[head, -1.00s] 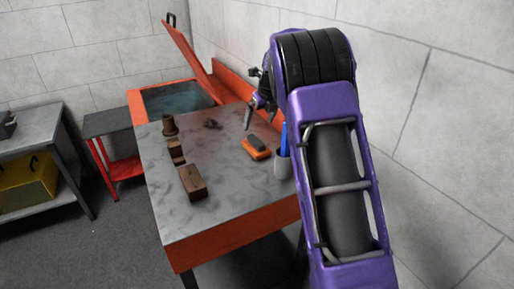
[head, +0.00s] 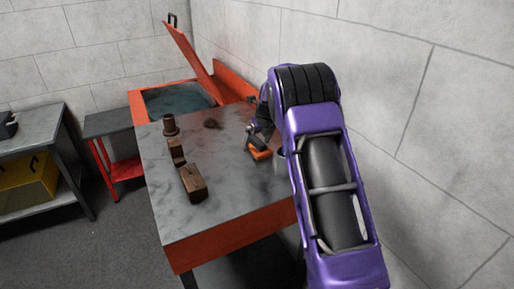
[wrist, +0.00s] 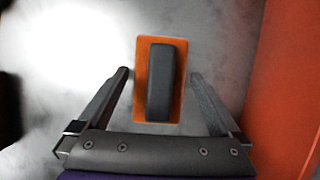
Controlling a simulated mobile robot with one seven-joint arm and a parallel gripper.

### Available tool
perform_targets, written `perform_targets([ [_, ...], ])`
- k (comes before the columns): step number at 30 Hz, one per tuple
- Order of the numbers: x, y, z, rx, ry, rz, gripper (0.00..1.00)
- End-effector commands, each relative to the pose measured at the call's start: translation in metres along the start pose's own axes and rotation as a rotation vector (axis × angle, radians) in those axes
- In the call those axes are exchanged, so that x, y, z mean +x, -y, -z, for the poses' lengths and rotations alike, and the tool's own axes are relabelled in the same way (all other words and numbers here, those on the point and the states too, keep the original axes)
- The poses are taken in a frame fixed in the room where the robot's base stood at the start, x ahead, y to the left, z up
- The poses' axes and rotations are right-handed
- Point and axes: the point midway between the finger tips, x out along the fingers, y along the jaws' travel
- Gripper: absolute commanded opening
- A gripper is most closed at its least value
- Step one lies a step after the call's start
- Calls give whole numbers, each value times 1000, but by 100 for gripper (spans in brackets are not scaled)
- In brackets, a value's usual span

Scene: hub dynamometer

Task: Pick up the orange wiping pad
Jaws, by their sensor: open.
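The orange wiping pad (head: 261,155) lies on the grey worktop, partly hidden by my gripper in the head view. In the wrist view the pad (wrist: 139,108) is an orange rectangle with a dark grey grip block (wrist: 160,80) along its middle. My gripper (wrist: 158,74) is open, with one finger on each side of the pad and a gap on both sides. In the head view my gripper (head: 250,147) is just over the pad. I cannot tell how far the fingertips are above the worktop.
Brown blocks (head: 193,182) and a round brown piece (head: 170,125) stand along the worktop's left side. A grey cup (head: 281,160) is close right of the pad, mostly hidden by my arm. An open orange-lidded basin (head: 180,98) is behind. The worktop's front is clear.

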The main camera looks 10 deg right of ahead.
Motion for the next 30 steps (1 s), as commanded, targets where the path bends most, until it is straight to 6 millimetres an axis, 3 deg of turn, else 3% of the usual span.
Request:
perform_targets([
  [2,0,0,0,0,0,0,100],
  [15,-1,0,0,0,0,1,26],
  [23,-6,0,-3,-1,2,1,26],
  [30,-45,0,-20,-3,5,2,26],
])
